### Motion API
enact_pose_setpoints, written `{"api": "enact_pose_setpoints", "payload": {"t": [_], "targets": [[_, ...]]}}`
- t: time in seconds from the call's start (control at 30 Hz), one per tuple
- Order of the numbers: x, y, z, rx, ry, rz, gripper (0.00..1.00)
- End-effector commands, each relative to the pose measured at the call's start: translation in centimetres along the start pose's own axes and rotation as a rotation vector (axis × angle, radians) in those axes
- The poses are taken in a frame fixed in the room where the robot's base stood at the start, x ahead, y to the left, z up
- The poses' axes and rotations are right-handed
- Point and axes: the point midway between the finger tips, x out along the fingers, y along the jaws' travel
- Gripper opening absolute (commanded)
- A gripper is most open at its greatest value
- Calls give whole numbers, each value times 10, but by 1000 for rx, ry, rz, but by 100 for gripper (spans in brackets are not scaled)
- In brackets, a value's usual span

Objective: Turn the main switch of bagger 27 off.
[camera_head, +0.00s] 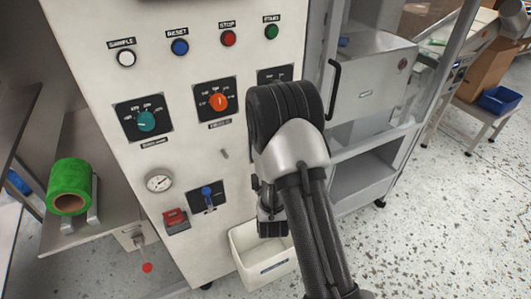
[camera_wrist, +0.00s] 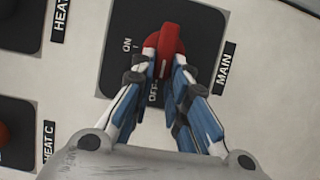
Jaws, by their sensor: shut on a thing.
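The red main switch (camera_wrist: 170,42) sits on a dark plate (camera_wrist: 203,62) marked ON and OFF, with a MAIN label (camera_wrist: 224,68) beside it. My gripper (camera_wrist: 164,62) is shut on the switch's red handle, one finger on each side. The white mark on the handle lies between the fingertips, on the side towards the OFF marking, which a finger partly covers. In the head view my arm covers the switch. The pale bagger cabinet (camera_head: 95,40) fills the middle there; I see no number 27.
Beside my arm are an orange knob (camera_head: 218,102), a teal knob (camera_head: 146,121), a blue lever (camera_head: 207,192) and a row of push buttons. A white bin (camera_head: 247,262) stands below. A green roll (camera_head: 70,187) lies at left. Speckled floor is open at right.

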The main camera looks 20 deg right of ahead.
Motion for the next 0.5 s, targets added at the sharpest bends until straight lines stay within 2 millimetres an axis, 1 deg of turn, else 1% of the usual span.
{"api": "enact_pose_setpoints", "payload": {"t": [0.2, 0.23, 0.5], "targets": [[0, 0, 0, -1, 2, 0, 0], [0, 0, 0, -1, 2, 0, 17], [0, 0, 0, 0, 1, 0, 35]]}}
